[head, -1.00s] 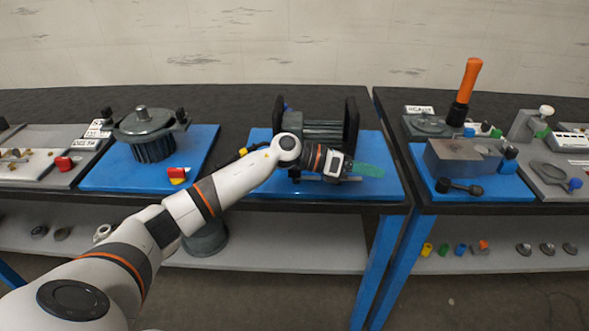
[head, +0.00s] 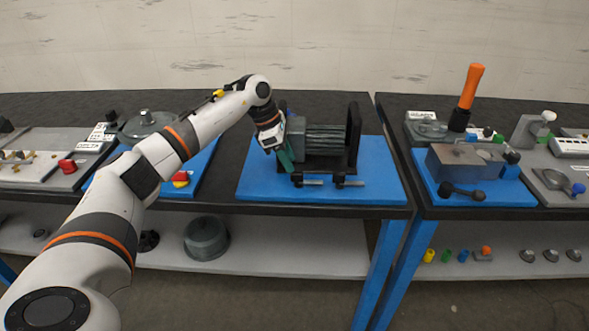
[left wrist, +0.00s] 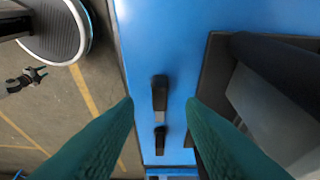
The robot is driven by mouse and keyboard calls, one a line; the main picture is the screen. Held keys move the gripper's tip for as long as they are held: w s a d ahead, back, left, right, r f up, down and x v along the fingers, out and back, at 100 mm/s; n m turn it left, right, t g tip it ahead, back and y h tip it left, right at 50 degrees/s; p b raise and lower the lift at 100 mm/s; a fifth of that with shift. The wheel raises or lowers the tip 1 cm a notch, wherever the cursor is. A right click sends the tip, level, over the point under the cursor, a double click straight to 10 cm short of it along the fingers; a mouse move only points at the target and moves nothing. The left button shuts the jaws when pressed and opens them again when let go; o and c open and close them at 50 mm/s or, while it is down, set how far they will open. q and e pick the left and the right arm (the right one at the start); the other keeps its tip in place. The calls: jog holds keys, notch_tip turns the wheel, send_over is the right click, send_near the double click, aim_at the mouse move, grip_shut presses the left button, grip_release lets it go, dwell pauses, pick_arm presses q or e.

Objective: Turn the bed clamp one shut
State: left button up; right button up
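Two small black clamps sit at the front edge of a blue base plate (head: 375,185). The left clamp (head: 308,182) and the right clamp (head: 346,181) each have a bar lying left to right, along the front edge. I cannot tell which is number one. In the left wrist view two dark handles, a nearer one (left wrist: 160,92) and a farther one (left wrist: 160,138), lie in line on the blue plate between my fingers. My left gripper (head: 287,160) has green fingers spread apart and empty. It is above and left of the left clamp. My right gripper is not in view.
A ribbed grey motor body (head: 325,138) with a black upright end plate (head: 353,135) stands just behind the clamps, close to my left gripper. A vise station with an orange handle (head: 471,87) is on the right table. The plate's front right is clear.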

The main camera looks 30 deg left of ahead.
aim_at(296, 173)
pick_arm(q)
jog(key=shift+x, duration=2.3)
jog(key=shift+c, duration=0.2)
jog(key=shift+r, duration=0.1)
grip_shut()
